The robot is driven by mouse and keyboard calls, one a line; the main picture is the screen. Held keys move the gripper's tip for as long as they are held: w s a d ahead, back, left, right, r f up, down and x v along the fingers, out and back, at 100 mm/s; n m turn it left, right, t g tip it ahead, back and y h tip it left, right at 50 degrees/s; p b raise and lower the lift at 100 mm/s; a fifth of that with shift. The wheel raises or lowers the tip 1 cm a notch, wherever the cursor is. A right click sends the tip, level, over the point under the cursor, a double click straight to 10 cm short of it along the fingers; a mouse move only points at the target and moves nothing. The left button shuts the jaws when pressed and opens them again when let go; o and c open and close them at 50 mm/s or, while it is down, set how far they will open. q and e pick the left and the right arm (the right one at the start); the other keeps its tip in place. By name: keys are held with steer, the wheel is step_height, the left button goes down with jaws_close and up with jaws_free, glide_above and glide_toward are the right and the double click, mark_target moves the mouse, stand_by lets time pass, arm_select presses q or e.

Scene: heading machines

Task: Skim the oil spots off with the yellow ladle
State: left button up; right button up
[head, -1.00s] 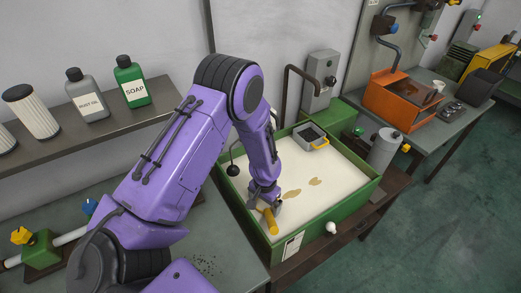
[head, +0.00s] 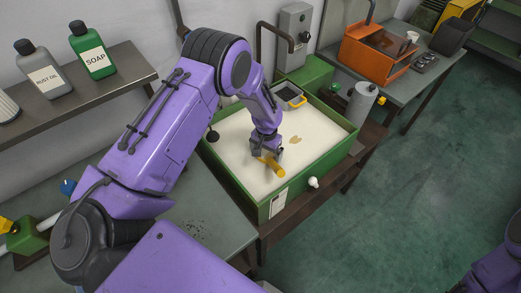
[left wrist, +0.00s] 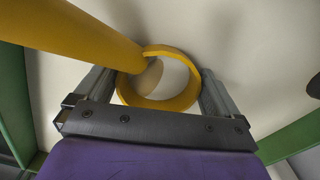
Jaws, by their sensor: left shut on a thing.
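My left gripper (head: 265,146) is shut on the yellow ladle (head: 272,168) and holds it over the pale liquid in the green tank (head: 318,163). In the left wrist view, the ladle's round yellow ring (left wrist: 180,98) sits between the fingers (left wrist: 157,90), and its thick handle runs to the upper left. One brown oil spot (head: 296,140) shows on the liquid just right of the gripper. Whether the ladle touches the liquid I cannot tell. My right gripper is out of view.
A small grey tray with a yellow edge (head: 289,97) sits at the tank's back corner. A bent pipe (head: 258,50) rises behind the tank. A grey cylinder (head: 361,103) stands at its right. A shelf with bottles (head: 92,50) is at the left.

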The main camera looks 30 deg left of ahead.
arm_select(q)
steer(key=shift+w+d+f+b, duration=0.1)
steer(key=shift+w+f+b, duration=0.05)
steer(key=shift+w+b, duration=0.2)
steer(key=w+d+b, duration=0.2)
steer(key=w+b, duration=0.4)
steer(key=w, duration=0.1)
steer(key=w+d+b, duration=0.3)
steer(key=w+b, duration=0.3)
steer(key=w, duration=0.1)
step_height(320, 180, up, 12)
steer(key=p, duration=1)
steer(key=shift+s+r, duration=0.15)
steer(key=shift+r, duration=0.05)
steer(key=shift+a, duration=0.1)
stand_by(0.7)
